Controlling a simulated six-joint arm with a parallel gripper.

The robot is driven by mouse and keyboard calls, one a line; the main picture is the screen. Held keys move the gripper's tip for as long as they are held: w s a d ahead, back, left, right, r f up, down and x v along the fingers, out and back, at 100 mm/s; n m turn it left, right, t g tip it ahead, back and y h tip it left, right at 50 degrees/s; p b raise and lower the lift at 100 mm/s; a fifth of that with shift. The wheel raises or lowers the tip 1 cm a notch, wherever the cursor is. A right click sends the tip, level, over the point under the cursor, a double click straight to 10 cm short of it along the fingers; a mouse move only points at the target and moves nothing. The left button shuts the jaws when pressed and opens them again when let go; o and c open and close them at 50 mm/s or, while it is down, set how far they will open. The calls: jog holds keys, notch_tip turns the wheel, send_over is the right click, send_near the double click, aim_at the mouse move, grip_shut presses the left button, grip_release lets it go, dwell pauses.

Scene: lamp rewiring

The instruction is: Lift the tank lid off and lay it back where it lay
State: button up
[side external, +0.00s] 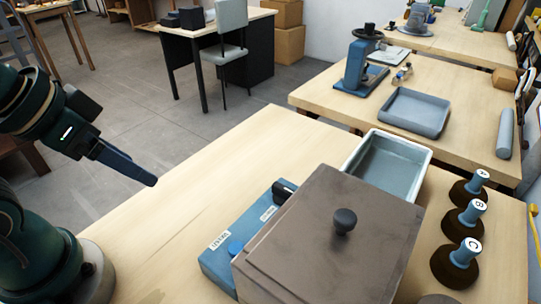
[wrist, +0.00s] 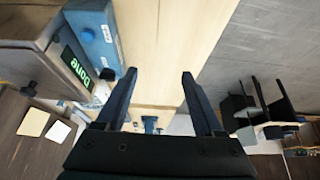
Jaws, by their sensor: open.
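The tank (side external: 262,279) is a grey-brown box at the lower middle of the side view. Its flat lid (side external: 320,238) lies on top and covers the opening, with a black round knob (side external: 344,220) standing up from it. Part of the tank (wrist: 28,45) shows at the left of the wrist view, beside a dark panel with green letters (wrist: 75,67) that seem to read "DONE". My gripper (side external: 152,181) is raised over the left part of the bench, well left of the lid. In the wrist view its two fingers (wrist: 158,73) are apart, with nothing between them.
A blue control box (side external: 222,262) with a blue button and black switch stands left of the tank. A pale open tray (side external: 427,160) is behind it. Three dark-based pegs marked A, B and C (side external: 468,220) stand right. The bench's left part (side external: 190,210) is clear.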

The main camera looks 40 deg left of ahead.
jog(key=w+d+r+m+h, duration=0.2)
jog(key=w+d+r+m, duration=0.2)
jog(key=w+d+r, duration=0.45)
jog(key=m+g+h, duration=0.1)
jog(key=m+g, duration=0.1)
jog(key=m, duration=0.3)
send_over(346, 216)
jog(key=s+a, duration=0.2)
jog(key=f, duration=0.4)
jog(key=shift+w+f, duration=0.2)
jog(key=shift+f, duration=0.1)
jog(key=shift+s+d+f, duration=0.1)
jog(key=shift+d+f, duration=0.1)
jog(key=shift+f, duration=0.1)
jog(key=shift+x, duration=2.25)
grip_shut()
